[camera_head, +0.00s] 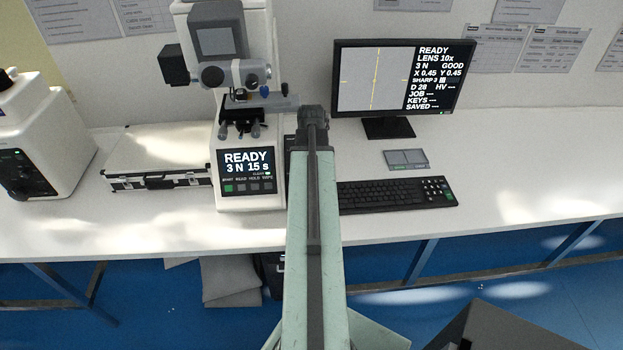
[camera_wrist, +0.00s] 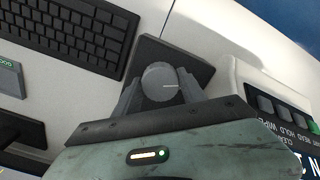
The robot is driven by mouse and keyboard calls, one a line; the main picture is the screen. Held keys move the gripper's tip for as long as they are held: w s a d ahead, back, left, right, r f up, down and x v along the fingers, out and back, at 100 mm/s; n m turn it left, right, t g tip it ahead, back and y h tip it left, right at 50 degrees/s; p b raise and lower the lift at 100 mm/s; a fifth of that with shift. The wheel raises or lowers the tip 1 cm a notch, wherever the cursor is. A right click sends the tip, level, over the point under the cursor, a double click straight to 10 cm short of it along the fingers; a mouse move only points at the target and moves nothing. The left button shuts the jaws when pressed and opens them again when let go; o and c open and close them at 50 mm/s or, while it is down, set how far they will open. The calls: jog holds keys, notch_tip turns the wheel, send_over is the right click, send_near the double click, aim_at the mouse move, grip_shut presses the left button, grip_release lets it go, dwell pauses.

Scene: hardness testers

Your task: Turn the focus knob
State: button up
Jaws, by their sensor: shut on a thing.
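The focus knob (camera_wrist: 158,76) is a round grey knob with a thin white line on its face, on a dark box (camera_wrist: 205,62) beside the hardness tester. In the wrist view my gripper (camera_wrist: 160,86) has a finger on each side of the knob and is shut on it. In the head view my arm hides the knob. The hardness tester (camera_head: 250,110) is white, and its screen (camera_head: 247,170) reads READY, 3 N, 15 s. The monitor (camera_head: 401,80) shows a grey image with a yellow cross, LENS 10x and SHARP 3.
A black keyboard (camera_head: 395,194) lies close to the right of my arm, with a small grey pad (camera_head: 406,160) behind it. A silver case (camera_head: 158,160) and another white machine (camera_head: 45,140) stand to the left. The bench is clear at the far right.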

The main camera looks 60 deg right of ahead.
jog(key=n, duration=0.5)
jog(key=shift+d+n, duration=0.1)
jog(key=shift+n, duration=2.3)
jog(key=o, duration=1.4)
jog(key=shift+c, duration=0.2)
jog(key=shift+r, duration=0.15)
notch_tip(320, 180, up, 8)
jog(key=p, duration=0.8)
jog(key=shift+f, duration=0.25)
